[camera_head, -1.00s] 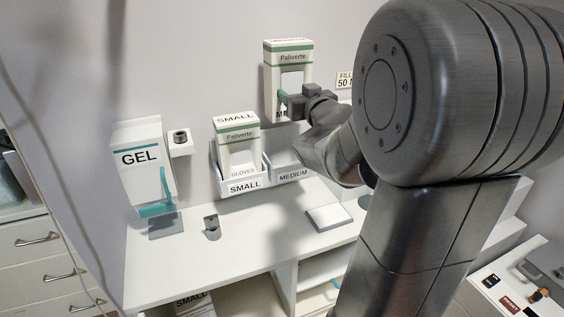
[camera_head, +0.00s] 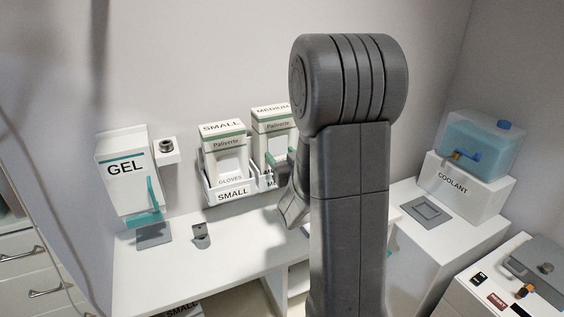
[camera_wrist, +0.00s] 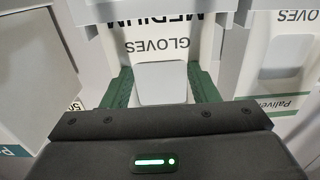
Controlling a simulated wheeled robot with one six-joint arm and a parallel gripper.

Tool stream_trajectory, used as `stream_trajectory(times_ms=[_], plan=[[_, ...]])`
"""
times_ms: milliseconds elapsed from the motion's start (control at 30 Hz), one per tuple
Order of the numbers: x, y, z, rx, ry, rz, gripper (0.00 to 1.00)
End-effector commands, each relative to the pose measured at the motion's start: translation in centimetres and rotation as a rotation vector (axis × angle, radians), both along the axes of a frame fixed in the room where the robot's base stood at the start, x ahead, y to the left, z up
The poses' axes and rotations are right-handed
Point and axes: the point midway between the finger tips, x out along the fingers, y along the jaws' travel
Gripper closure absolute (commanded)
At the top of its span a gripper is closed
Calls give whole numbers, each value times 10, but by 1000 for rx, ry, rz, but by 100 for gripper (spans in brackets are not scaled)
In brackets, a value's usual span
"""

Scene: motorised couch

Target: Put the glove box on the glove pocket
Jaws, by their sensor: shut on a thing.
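The white and green MEDIUM glove box (camera_head: 272,122) stands upright at the right pocket (camera_head: 265,184) of the wall holder, its lower part behind the pocket's front. In the wrist view, upside down, the box's GLOVES print (camera_wrist: 166,48) lies right against the pocket's MEDIUM label (camera_wrist: 160,19). My gripper (camera_wrist: 162,82) is shut on the box, with a green finger on each side of it. Whether the box rests on the pocket floor cannot be seen.
The SMALL glove box (camera_head: 223,155) stands in the left pocket, close beside. A GEL dispenser (camera_head: 127,178) is on the wall at the left. The white counter (camera_head: 190,270) below has a small grey clip-like item (camera_head: 200,235). A COOLANT tank (camera_head: 480,145) stands at the right.

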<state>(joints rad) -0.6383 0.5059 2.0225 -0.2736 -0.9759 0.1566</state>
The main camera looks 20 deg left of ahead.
Motion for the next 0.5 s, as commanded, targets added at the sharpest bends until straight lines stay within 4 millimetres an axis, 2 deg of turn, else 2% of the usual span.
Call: stream_trajectory(times_ms=[167,500], plan=[[0,0,-16,0,0,0,81],[0,0,-19,2,-3,0,81]])
